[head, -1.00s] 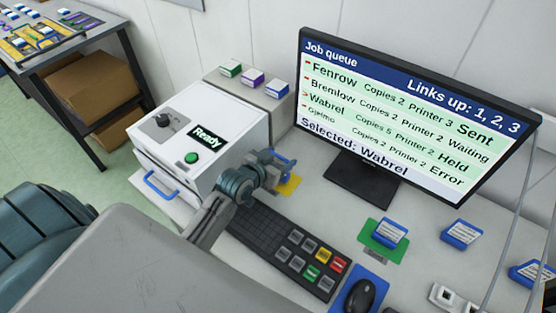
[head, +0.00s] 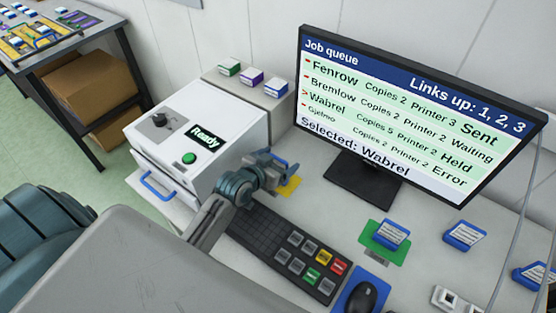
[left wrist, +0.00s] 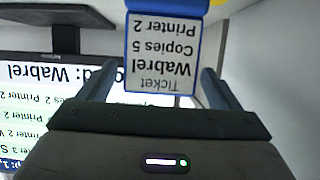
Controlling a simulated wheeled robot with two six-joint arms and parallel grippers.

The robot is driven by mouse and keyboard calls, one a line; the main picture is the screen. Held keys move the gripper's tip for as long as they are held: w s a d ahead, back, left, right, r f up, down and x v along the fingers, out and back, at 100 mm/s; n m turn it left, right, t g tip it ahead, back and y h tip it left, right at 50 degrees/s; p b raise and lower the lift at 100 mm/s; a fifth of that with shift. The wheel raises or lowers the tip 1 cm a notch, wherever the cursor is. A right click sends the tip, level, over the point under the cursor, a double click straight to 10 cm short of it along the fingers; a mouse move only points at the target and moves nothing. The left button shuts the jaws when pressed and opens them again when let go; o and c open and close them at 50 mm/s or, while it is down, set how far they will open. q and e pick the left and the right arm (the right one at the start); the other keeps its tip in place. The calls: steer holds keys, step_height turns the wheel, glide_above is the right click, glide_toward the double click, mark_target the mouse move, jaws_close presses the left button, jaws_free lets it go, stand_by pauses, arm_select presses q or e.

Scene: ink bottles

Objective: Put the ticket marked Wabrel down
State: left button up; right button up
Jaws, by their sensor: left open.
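The ticket marked Wabrel, a white card with a blue edge, shows upside down in the left wrist view (left wrist: 162,50). It reads Copies 5, Printer 2. My left gripper (left wrist: 157,78) is open, with one finger on each side of the ticket and a gap to both. In the head view my left gripper (head: 272,160) is low over the desk at a yellow pad (head: 290,187). It hides most of the ticket there; only a bit of blue shows. My right gripper is not in view.
A white printer (head: 190,135) with a Ready display stands left of the gripper. A keyboard (head: 265,238) lies in front, and a monitor (head: 415,110) showing "Selected: Wabrel" stands to the right. Other blue tickets stand at the right, one on a green pad (head: 370,240).

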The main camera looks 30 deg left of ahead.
arm_select(q)
steer(key=b+v, duration=0.1)
steer(key=v, duration=1.1)
steer(key=shift+r, duration=0.15)
